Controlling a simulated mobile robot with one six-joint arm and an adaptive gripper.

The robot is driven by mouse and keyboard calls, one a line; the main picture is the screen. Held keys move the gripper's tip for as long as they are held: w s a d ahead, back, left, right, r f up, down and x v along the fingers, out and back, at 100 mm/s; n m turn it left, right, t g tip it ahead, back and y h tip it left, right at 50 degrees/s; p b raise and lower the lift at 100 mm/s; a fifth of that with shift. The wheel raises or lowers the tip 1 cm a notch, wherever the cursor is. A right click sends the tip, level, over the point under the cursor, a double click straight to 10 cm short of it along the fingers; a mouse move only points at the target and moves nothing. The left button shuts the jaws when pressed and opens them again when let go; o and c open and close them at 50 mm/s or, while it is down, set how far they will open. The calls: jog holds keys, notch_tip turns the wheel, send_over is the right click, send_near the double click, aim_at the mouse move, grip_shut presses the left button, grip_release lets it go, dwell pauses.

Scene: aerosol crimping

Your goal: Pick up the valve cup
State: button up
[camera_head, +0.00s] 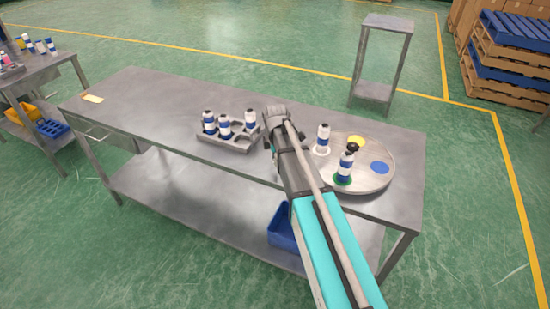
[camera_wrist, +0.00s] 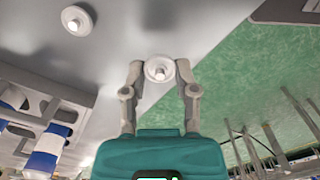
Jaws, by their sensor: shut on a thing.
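A white round valve cup (camera_wrist: 158,70) with a raised centre is between my gripper's fingertips in the wrist view. My gripper (camera_wrist: 159,66) is shut on it, one finger touching each side. In the head view my gripper (camera_head: 271,112) is over the table between the bottle tray and the round plate; the held cup cannot be made out there. A second white valve cup (camera_wrist: 77,20) lies on the grey table surface in the wrist view, apart from my gripper.
A grey tray (camera_head: 229,146) holds several blue-and-white bottles. A round plate (camera_head: 366,181) has coloured spots, a bottle (camera_head: 323,138) and a black-topped bottle (camera_head: 345,166). The table's (camera_head: 150,98) left half is mostly clear. A blue bin (camera_head: 283,231) sits below.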

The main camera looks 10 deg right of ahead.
jog(key=s+r+p, duration=0.8)
jog(key=s+r, duration=0.1)
jog(key=s, duration=0.4)
jog(key=shift+s+d, duration=0.15)
jog(key=shift+d, duration=0.05)
jog(key=shift+a, duration=0.1)
dwell(0.4)
